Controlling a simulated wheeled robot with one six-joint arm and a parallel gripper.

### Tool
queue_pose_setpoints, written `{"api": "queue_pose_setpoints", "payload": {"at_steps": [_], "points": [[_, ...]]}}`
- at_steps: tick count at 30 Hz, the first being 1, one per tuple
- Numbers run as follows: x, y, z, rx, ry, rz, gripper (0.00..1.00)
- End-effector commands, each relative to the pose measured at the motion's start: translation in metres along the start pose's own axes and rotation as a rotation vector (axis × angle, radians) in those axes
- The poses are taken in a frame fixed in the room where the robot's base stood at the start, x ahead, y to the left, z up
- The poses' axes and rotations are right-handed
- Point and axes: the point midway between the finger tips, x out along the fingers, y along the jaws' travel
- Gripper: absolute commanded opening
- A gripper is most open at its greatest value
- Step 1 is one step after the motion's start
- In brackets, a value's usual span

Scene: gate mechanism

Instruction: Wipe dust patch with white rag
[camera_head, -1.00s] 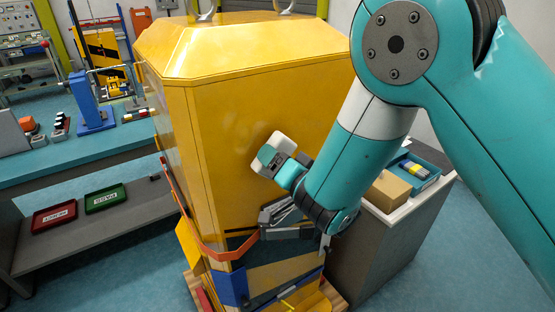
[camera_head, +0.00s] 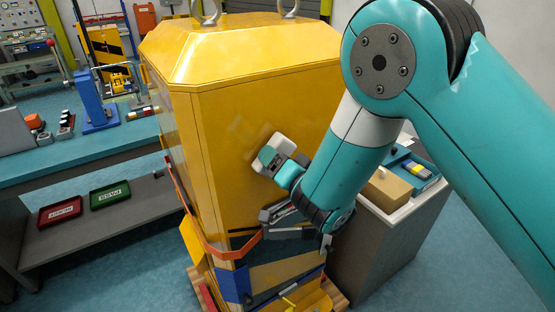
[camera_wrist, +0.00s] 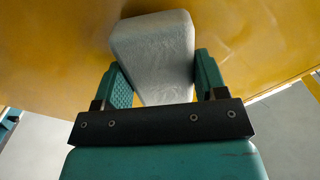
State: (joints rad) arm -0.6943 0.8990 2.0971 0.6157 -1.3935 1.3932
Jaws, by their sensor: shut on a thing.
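The white rag (camera_head: 287,143) is a pale, rounded block in front of the yellow machine's front panel (camera_head: 235,185). My gripper (camera_head: 274,161) is shut on it. In the wrist view the rag (camera_wrist: 155,45) sits between the two teal fingers of my gripper (camera_wrist: 164,80), its far end at the yellow surface. I cannot tell if it presses on the panel or is just short of it. A faint, duller smudge, perhaps the dust patch (camera_head: 241,129), shows on the panel to the left of the rag. Part of the panel is hidden behind my arm.
An orange-red rail (camera_head: 228,254) runs around the machine's lower part. A grey cabinet (camera_head: 375,250) with a cardboard box (camera_head: 387,194) and a blue bin stands close on the right. A blue-topped workbench (camera_head: 80,152) stands on the left, with red and green trays on its lower shelf.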

Motion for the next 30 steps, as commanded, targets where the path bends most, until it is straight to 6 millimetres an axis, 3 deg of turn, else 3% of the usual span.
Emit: {"api": "queue_pose_setpoints", "payload": {"at_steps": [30], "points": [[0.006,0.006,-0.014,0.0,0.002,0.001,0.46]]}}
